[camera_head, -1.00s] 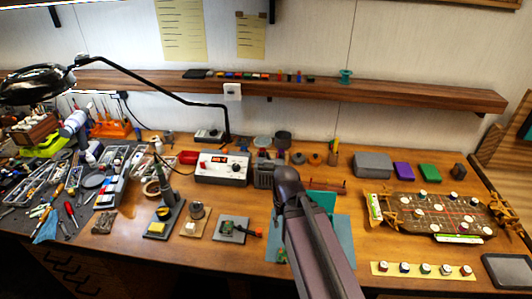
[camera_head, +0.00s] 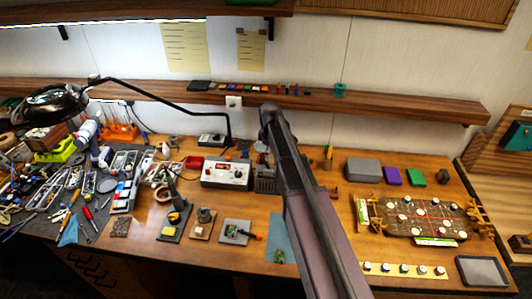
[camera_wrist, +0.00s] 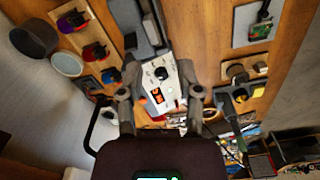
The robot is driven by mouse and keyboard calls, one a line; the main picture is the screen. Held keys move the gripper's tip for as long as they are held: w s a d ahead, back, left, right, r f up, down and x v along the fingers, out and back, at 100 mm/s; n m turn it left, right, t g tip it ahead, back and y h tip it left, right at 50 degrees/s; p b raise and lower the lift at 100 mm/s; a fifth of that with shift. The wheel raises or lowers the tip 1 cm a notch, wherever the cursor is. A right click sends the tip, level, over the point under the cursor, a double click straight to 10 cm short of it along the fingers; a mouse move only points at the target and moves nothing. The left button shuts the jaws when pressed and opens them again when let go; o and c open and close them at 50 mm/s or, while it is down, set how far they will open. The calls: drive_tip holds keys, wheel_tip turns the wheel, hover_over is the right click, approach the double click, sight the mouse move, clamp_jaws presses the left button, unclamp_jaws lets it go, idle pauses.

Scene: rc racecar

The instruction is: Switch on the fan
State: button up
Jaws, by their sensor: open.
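No thing in view is plainly a fan. A dark grey ribbed box (camera_head: 265,182) stands right of a white control unit (camera_head: 227,173) at the back of the bench. I cannot tell whether this box is the fan. In the wrist view, the white unit (camera_wrist: 162,72) shows a black knob and an orange display, and the dark box (camera_wrist: 143,35) lies beyond it. My gripper (camera_wrist: 159,95) is open and empty, with its fingers either side of the white unit in the picture; I cannot judge the height gap. In the head view, my arm hides the gripper.
A black lamp (camera_head: 58,100) reaches over the cluttered left side. A wooden shelf (camera_head: 400,108) runs along the wall behind. Small boards and stands (camera_head: 236,232) sit in front of the white unit.

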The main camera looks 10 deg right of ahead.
sight(267, 162)
drive_tip(key=w+r+n+p, duration=0.2)
drive_tip(key=w+r, duration=0.2)
drive_tip(key=w, duration=0.1)
drive_tip(key=shift+w+n+p, duration=0.3)
drive_tip(key=shift+w+n, duration=0.1)
drive_tip(key=shift+f, duration=0.2)
wheel_tip(267, 162, down, 14)
drive_tip(key=b, duration=1.3)
drive_tip(key=shift+r+b, duration=0.2)
drive_tip(key=shift+b, duration=0.2)
clamp_jaws()
